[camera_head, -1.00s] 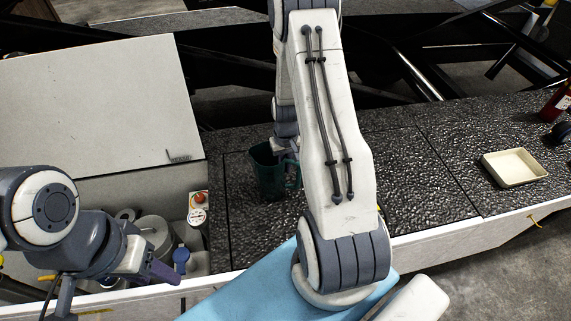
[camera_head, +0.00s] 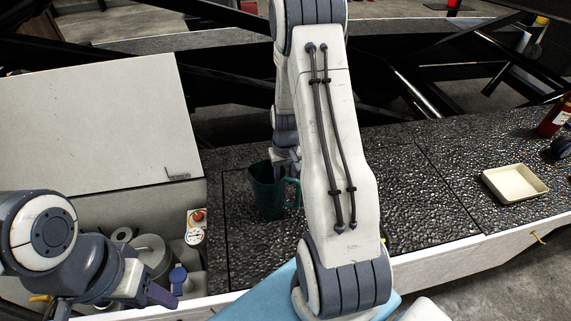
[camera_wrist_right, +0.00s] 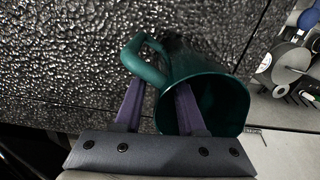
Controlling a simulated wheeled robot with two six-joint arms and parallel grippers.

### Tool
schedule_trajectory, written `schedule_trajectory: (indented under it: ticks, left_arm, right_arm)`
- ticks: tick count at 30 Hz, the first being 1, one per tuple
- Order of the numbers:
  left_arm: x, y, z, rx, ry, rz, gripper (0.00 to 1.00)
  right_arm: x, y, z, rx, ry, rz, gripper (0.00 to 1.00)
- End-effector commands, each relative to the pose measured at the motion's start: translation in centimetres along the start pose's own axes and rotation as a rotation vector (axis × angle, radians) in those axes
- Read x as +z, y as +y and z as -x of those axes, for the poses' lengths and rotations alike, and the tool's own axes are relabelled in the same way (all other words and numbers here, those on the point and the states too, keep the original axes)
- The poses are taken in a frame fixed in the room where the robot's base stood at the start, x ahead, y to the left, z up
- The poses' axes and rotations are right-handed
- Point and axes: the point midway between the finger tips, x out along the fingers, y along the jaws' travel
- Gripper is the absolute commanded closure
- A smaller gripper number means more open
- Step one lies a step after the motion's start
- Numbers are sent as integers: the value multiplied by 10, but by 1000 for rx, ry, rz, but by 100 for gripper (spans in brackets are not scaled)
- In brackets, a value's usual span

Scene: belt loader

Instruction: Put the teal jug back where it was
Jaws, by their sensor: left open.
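The teal jug (camera_head: 266,192) is upright over the black pebbled surface (camera_head: 240,245), left of my right arm in the head view, its handle towards the right. I cannot tell whether its base touches the surface. In the right wrist view the jug (camera_wrist_right: 213,85) shows its mouth and handle. My right gripper (camera_wrist_right: 160,88) has its purple fingers at the jug, one overlapping the mouth, the other left of the rim under the handle. Whether they press on it is unclear. My left gripper (camera_head: 160,296) is open at lower left, its fingers only partly visible, apart from the jug.
Left of the jug, an open grey bin (camera_head: 100,211) holds a grey round container (camera_head: 150,252) and a blue item (camera_head: 178,278). A cream tray (camera_head: 515,184) and a red bottle (camera_head: 555,118) are on the right. Black pebbled surface is clear between my right arm and the tray.

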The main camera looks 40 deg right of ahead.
Motion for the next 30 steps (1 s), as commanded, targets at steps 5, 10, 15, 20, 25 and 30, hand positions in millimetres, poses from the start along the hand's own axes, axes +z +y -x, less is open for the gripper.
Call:
schedule_trajectory:
  ticks: [5, 10, 15, 20, 25, 30]
  left_arm:
    - [1, -1, -12, 0, 0, -1, 50]
    - [1, -1, -17, 0, -1, -1, 50]
    - [1, -1, -19, 0, 0, -1, 50]
    - [1, -1, -19, 0, 0, -1, 50]
    - [1, -1, -19, 0, 0, -1, 50]
    - [1, -1, -19, 0, 0, -1, 50]
  right_arm:
    - [-2, 1, 38, 1, 9, -2, 61]
    - [-1, 1, 70, 1, 7, -1, 61]
    - [-1, 1, 87, 1, 3, -2, 61]
    - [0, 1, 91, 0, 0, -2, 61]
    - [7, -29, 102, -2, 7, 64, 61]
    - [55, -124, 134, -14, 18, 298, 61]
